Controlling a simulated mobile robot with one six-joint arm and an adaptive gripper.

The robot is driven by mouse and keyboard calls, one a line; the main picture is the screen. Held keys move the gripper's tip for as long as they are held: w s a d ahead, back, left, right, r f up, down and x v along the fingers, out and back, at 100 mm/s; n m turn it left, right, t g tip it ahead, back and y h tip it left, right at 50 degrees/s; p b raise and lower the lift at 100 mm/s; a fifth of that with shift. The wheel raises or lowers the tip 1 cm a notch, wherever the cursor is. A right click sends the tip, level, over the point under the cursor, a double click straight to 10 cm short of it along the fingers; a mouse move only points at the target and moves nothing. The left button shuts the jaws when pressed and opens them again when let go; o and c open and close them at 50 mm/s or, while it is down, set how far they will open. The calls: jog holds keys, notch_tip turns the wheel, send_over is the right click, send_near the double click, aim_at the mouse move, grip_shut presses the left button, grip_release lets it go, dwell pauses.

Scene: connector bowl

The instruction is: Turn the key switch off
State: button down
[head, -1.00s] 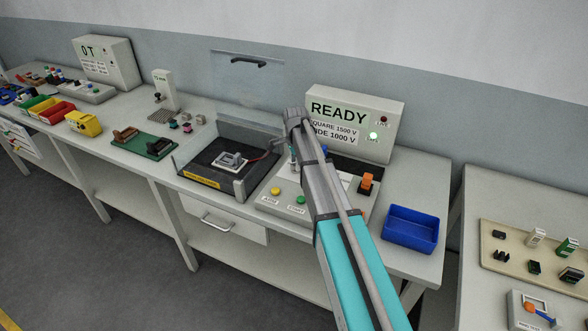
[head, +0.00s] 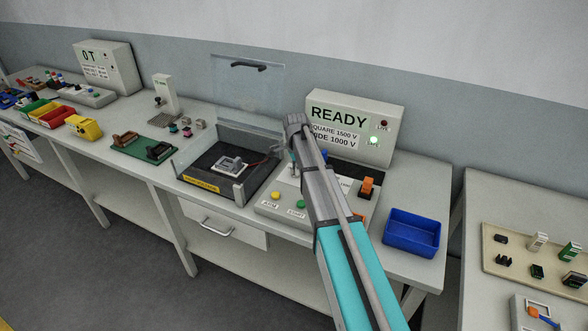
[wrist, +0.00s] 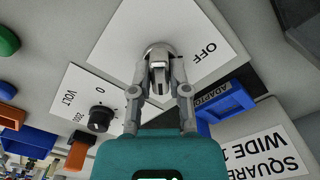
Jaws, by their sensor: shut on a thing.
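The key switch (wrist: 158,50) shows in the wrist view as a round metal collar on the panel, beside a white label reading OFF. My gripper (wrist: 159,82) has its two fingers closed in on the key (wrist: 159,73), one on each side. The key's exact angle is hard to tell.
The panel also has a black VOLT knob (wrist: 100,118) and an orange switch (head: 367,187). A READY display box (head: 385,115) stands behind. A fixture box (head: 241,188) is to the left, a blue bin (head: 412,228) to the right.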

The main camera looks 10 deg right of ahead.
jog(key=shift+w+a, duration=0.1)
jog(key=shift+a, duration=0.1)
jog(key=shift+d, duration=0.1)
jog(key=shift+n, duration=0.3)
jog(key=n, duration=0.3)
jog(key=shift+d, duration=0.1)
jog(key=n, duration=0.5)
jog(key=shift+w, duration=0.1)
jog(key=n, duration=0.5)
jog(key=shift+n, duration=2.2)
